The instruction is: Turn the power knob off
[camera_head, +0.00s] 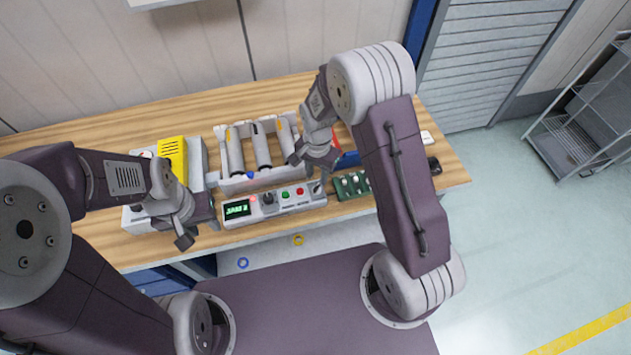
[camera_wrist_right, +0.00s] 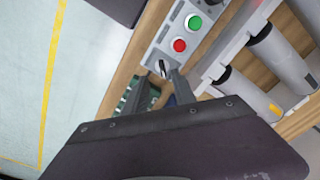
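A white control box (camera_head: 290,207) lies near the front edge of the wooden table. It has a lit green display (camera_head: 237,209), a red light, a black knob (camera_head: 268,199), a green button (camera_head: 285,196), a red button (camera_head: 299,191) and a small knob at its right end. Labels are too small to read. In the right wrist view that end knob (camera_wrist_right: 160,68) shows a dark pointer, beside the red button (camera_wrist_right: 179,45). My right gripper (camera_wrist_right: 158,76) is open, its fingertips on either side of this knob; contact is unclear. My left gripper (camera_head: 184,238) hangs left of the box.
Behind the box a white rack (camera_head: 240,183) holds several grey cylinders. A grey device with a yellow top (camera_head: 172,155) stands on the left. A green board (camera_head: 352,185) lies right of the box. Two small rings, blue (camera_head: 242,263) and yellow (camera_head: 298,240), show below the table edge.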

